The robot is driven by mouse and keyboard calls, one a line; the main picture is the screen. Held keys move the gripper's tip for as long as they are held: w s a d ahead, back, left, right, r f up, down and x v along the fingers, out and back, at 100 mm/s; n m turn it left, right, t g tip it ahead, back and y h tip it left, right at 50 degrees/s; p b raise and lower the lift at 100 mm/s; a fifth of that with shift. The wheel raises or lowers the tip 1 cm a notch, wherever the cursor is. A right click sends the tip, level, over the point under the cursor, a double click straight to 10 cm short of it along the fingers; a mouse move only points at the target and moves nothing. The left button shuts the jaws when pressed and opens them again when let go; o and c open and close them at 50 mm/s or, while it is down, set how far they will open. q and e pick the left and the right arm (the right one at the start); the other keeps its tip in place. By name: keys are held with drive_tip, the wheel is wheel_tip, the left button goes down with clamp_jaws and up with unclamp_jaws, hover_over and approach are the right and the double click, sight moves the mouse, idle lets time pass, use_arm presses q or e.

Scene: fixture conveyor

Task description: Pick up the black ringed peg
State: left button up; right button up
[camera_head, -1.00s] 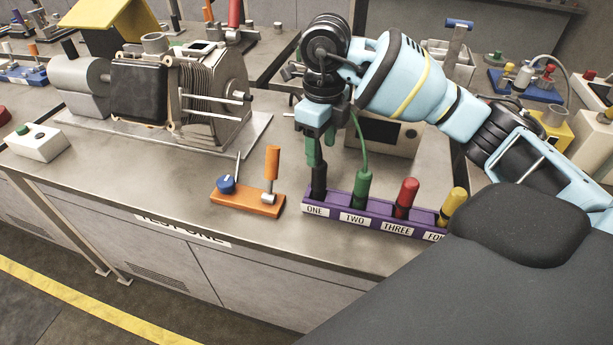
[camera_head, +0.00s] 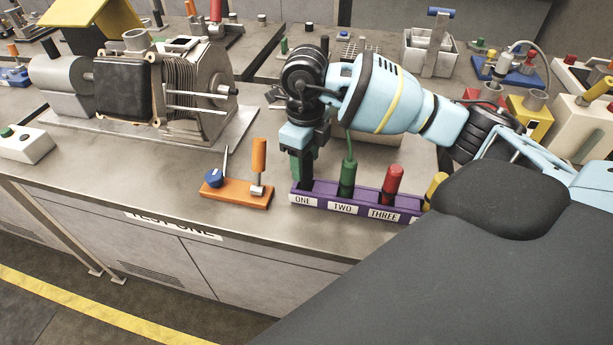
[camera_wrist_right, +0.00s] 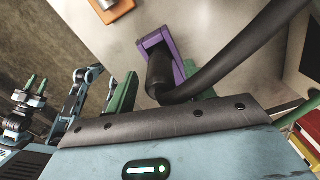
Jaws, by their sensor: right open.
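The black ringed peg (camera_head: 306,185) stands in the slot labelled ONE of the purple rack (camera_head: 342,206). Most of it is hidden by my right gripper (camera_head: 302,168) in the head view. In the right wrist view the peg (camera_wrist_right: 159,76) lies between the two green fingers of my right gripper (camera_wrist_right: 160,97), with a gap visible on each side. The gripper is open and low over the slot, pointing down. A thick dark cable curves away from the peg's top. At the left of the wrist view, green tips on light-blue parts look like my left gripper (camera_wrist_right: 36,86).
A green peg (camera_head: 347,178) stands close beside in slot TWO, then a red peg (camera_head: 393,180) and a partly hidden yellow one (camera_head: 434,188). An orange stand (camera_head: 238,193) sits left of the rack. A motor assembly (camera_head: 150,90) is further left.

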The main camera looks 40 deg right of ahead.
drive_tip(key=shift+f, duration=0.85)
drive_tip(key=shift+c, duration=0.2)
clamp_jaws()
wheel_tip(320, 180, up, 10)
drive_tip(key=shift+r, duration=0.1)
